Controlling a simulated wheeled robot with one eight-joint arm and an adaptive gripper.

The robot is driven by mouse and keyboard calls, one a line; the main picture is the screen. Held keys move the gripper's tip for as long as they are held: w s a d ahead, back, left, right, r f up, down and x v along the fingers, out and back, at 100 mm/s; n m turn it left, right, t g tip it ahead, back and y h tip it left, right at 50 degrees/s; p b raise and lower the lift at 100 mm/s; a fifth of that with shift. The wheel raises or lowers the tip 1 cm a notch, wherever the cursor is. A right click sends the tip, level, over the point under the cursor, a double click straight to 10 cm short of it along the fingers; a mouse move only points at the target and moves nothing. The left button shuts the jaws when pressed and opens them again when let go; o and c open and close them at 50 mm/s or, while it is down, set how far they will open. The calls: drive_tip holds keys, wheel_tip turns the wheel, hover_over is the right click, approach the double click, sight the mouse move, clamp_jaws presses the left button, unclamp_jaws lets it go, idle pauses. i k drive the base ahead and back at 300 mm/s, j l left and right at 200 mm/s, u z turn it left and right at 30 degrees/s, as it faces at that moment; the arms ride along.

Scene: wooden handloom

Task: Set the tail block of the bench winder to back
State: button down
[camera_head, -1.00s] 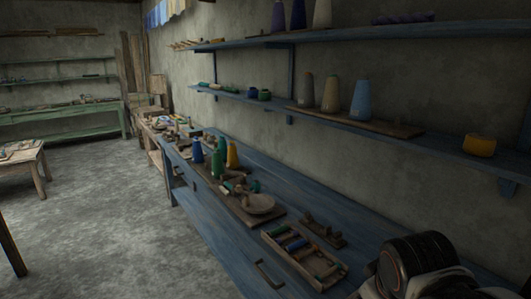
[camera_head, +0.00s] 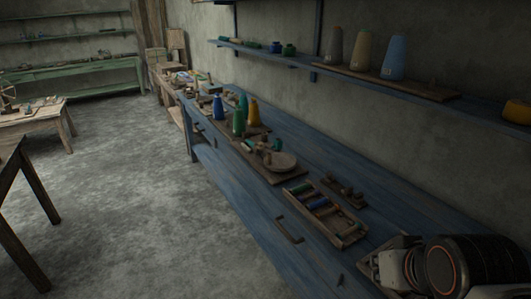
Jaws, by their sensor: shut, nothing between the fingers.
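A small dark wooden fixture with upright pieces (camera_head: 343,192) stands on the blue bench (camera_head: 395,228), behind a wooden tray. It may be the bench winder, but it is too small and dark to be sure. I cannot make out a tail block or its position. Part of my arm, with a dark round joint and pale casing, covers the lower right corner of the view. My gripper's fingers do not show.
The wooden tray (camera_head: 347,241) holds several coloured spools. Farther along are a shallow dish (camera_head: 281,160) and blue, green and yellow cones (camera_head: 253,113). Floor (camera_head: 150,210) left of the bench is clear.

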sight(246, 134)
drive_tip(key=i+j, duration=1)
drive_tip(key=i, duration=0.2)
drive_tip(key=i+j+z, duration=0.1)
drive_tip(key=i+j, duration=0.9)
drive_tip(key=i, duration=0.2)
